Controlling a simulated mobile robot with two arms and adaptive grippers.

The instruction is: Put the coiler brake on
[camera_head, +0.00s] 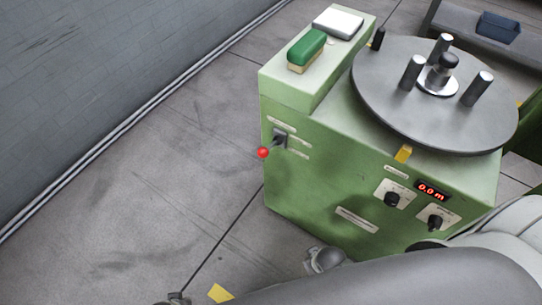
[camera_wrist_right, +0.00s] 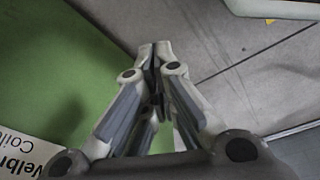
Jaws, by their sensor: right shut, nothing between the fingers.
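The coiler is a green cabinet (camera_head: 340,185) with a round grey turntable (camera_head: 395,95) on top. A lever with a red knob (camera_head: 263,153) sticks out from a dark slotted plate on its front left, pointing left and slightly down. In the right wrist view, my right gripper (camera_wrist_right: 155,50) is shut and empty. Its fingertips are in front of the green panel (camera_wrist_right: 60,60), near the panel's edge. The lever is not visible there. In the head view the gripper is mostly hidden by my grey arm, well below the red knob. My left gripper does not show clearly.
Two dark knobs (camera_head: 392,199) and a red display (camera_head: 432,190) reading 0.0 m are on the front right. A green-topped brush (camera_head: 307,50) and a white box (camera_head: 338,22) lie on the cabinet's raised left part. The floor (camera_head: 130,170) left of the cabinet is clear.

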